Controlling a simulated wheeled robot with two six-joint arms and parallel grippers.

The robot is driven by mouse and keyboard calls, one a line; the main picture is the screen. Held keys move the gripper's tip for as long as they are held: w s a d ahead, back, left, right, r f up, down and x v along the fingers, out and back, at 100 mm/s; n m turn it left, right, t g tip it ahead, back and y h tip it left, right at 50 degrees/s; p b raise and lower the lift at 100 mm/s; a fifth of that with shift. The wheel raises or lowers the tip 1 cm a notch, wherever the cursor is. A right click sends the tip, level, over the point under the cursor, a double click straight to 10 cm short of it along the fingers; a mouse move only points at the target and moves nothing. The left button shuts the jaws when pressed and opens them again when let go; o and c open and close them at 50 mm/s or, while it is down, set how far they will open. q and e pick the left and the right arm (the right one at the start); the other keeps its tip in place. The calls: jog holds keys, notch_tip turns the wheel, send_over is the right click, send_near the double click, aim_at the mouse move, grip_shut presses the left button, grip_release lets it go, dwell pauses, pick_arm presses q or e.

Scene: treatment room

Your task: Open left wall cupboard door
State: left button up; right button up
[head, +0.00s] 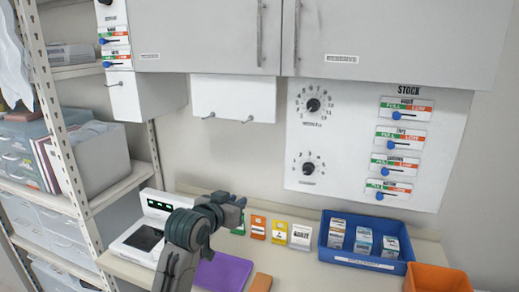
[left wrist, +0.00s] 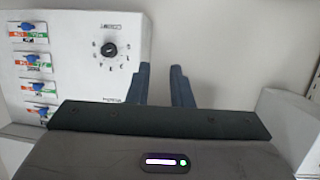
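The wall cupboard has a grey left door (head: 205,38) and a grey right door (head: 395,40), both shut at the top of the head view. The left door's upright bar handle (head: 260,32) is at its right edge, beside the right door's handle (head: 297,32). The cupboard's top is out of view. My left gripper (head: 237,201) is low over the counter, well below the handle and touching nothing that I can see. In the left wrist view its two fingers (left wrist: 162,82) stand apart with nothing between them. My right gripper is not in view.
A white panel (head: 470,145) with dials and sliders hangs under the right door. A white block with pegs (head: 233,97) hangs under the left door. The counter holds a blue tray (head: 365,262), an orange bin (head: 437,278) and a scale (head: 130,245). Shelving (head: 75,165) stands left.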

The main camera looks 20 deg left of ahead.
pick_arm(q)
jog(key=w+r+t+h, duration=0.1)
jog(key=w+r+t, duration=0.1)
jog(key=r, duration=0.7)
jog(key=w+r+t, duration=0.2)
jog(key=w+r, duration=0.1)
jog(key=r, duration=0.6)
jog(key=m+t+h, duration=0.1)
jog(key=t+h, duration=0.1)
jog(key=t, duration=0.1)
send_near(258, 27)
jog(key=p+x, duration=0.6)
jog(key=x, duration=0.4)
jog(key=shift+r, duration=0.15)
jog(key=shift+w+d+p, duration=0.1)
jog(key=shift+w+p, duration=0.2)
jog(key=shift+w, duration=0.05)
jog(key=shift+c, duration=0.2)
grip_shut()
